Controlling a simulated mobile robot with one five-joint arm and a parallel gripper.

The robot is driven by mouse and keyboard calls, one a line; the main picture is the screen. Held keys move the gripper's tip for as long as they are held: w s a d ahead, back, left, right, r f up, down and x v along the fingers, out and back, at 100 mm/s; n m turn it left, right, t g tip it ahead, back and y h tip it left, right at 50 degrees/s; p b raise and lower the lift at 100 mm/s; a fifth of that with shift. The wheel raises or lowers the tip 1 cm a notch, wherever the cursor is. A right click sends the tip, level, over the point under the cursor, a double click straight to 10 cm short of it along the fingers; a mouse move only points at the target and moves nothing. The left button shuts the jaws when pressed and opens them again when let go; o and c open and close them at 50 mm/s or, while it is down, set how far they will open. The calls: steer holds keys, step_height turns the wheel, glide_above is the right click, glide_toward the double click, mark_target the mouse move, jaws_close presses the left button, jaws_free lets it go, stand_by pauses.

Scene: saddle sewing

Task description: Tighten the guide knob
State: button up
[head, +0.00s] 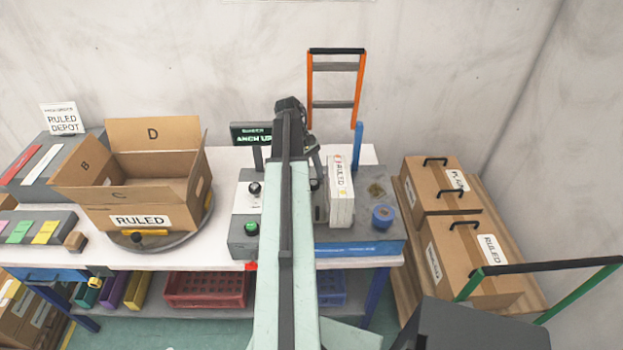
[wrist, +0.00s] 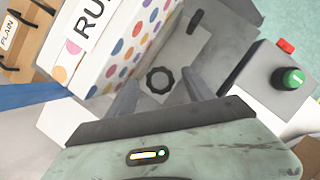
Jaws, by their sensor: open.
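A round black lobed knob (wrist: 160,80), which I take for the guide knob, sits on a grey plate (wrist: 190,45) in the wrist view. In the head view a dark knob (head: 316,185) shows just right of my arm, partly hidden by it. My gripper (wrist: 158,84) is open, with one grey finger on each side of the knob in the picture. I see no clear contact, and I cannot tell the height of the fingertips above it. In the head view my arm hides most of the gripper.
A dotted box labelled RULED (wrist: 120,45) stands close beside the knob; it also shows in the head view (head: 341,195). A control box with a green knob (wrist: 293,77) and red button is on the other side. An open carton (head: 150,190) stands on a turntable at left.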

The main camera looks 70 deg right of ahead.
steer(key=p+v, duration=0.6)
steer(key=v, duration=0.1)
steer(key=shift+w+r+p, duration=0.15)
steer(key=shift+r+p, duration=0.1)
steer(key=shift+p, duration=0.05)
